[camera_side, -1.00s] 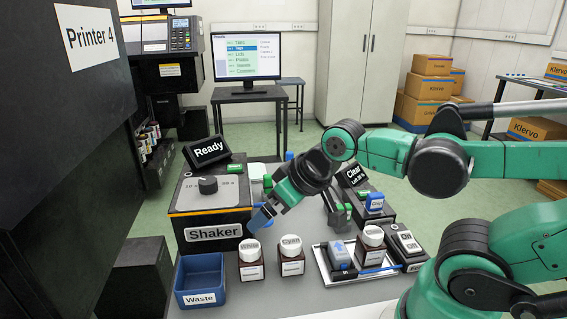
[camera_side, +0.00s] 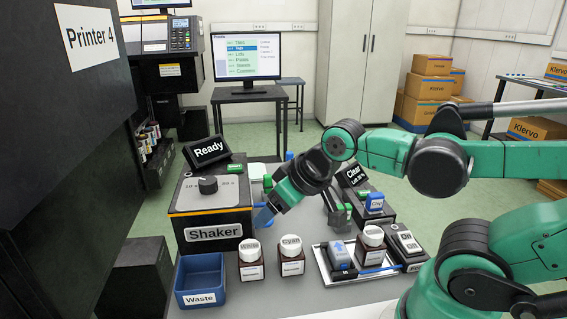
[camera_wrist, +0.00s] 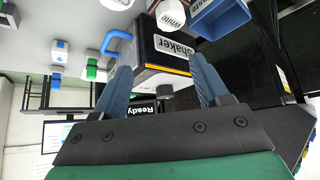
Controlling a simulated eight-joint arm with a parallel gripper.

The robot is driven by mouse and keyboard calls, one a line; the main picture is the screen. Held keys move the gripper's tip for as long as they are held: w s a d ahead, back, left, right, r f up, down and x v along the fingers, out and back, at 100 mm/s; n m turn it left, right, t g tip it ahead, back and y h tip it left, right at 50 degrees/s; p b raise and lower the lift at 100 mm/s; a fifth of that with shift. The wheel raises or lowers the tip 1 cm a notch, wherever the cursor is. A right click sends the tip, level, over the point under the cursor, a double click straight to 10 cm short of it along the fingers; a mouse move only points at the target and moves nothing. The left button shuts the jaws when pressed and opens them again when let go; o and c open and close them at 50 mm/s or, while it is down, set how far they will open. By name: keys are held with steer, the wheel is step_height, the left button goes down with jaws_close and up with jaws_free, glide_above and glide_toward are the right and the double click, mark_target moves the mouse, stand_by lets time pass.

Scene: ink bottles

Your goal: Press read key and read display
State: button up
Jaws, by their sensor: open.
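My gripper (camera_side: 263,215) has blue fingers and hangs at the right front corner of the shaker (camera_side: 211,212), above the bench. In the wrist view my gripper (camera_wrist: 160,75) has its two fingers wide apart with nothing held between them. The shaker has a dark knob (camera_side: 208,185) and a black display (camera_side: 207,151) reading "Ready". A second black display (camera_side: 353,174) behind my wrist reads "Clear" with a smaller line below. No key is clearly marked "read".
A blue waste bin (camera_side: 200,297), white-capped bottles (camera_side: 250,262) (camera_side: 291,257) and a tray (camera_side: 323,262) with a bottle (camera_side: 371,245) and a blue-topped block (camera_side: 340,256) stand in front. A monitor (camera_side: 246,57) stands behind.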

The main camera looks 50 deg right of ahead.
jaws_close()
stand_by(1.4)
